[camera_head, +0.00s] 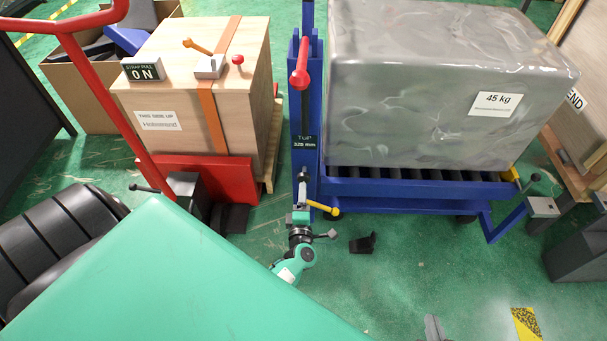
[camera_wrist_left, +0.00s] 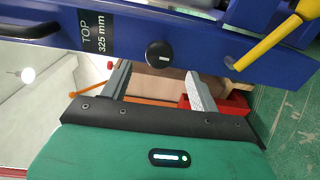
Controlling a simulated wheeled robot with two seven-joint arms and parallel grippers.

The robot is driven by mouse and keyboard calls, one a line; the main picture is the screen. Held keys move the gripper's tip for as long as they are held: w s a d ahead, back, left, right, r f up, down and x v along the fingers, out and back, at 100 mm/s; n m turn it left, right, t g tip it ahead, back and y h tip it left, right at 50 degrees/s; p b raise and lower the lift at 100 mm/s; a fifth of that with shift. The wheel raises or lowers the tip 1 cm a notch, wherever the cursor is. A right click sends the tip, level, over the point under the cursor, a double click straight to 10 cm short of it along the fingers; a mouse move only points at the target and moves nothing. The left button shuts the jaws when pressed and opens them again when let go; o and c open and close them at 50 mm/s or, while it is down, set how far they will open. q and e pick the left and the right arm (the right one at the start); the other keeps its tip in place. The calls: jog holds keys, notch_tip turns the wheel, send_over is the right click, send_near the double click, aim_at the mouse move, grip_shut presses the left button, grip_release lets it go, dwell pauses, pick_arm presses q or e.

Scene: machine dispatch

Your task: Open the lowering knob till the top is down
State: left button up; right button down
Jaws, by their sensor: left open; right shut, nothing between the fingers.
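The blue lift table (camera_head: 420,187) has an upright blue post with a label reading TOP 325 mm (camera_head: 305,142); the label also shows in the left wrist view (camera_wrist_left: 95,34). A round black knob with a pale mark (camera_wrist_left: 159,54) sits on the blue post in the left wrist view. My left gripper (camera_head: 302,201) is at the lower post in the head view. In the left wrist view its open fingers (camera_wrist_left: 157,74) point at the knob, one on either side, with no visible grip on it. My right gripper (camera_head: 433,327) is shut and empty at the bottom edge, mostly out of frame.
A yellow lever (camera_head: 324,208) sticks out beside my left gripper; it is also in the left wrist view (camera_wrist_left: 265,45). A grey 45 kg block (camera_head: 430,90) rests on the table's rollers. A strapped wooden crate (camera_head: 170,90) on a red truck stands left. Green floor is open below.

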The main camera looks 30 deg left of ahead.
pick_arm(q)
jog(key=v, duration=0.6)
pick_arm(e)
jog(key=shift+s+d+g+h, duration=0.1)
jog(key=shift+d+g+h, duration=0.2)
jog(key=shift+d, duration=0.15)
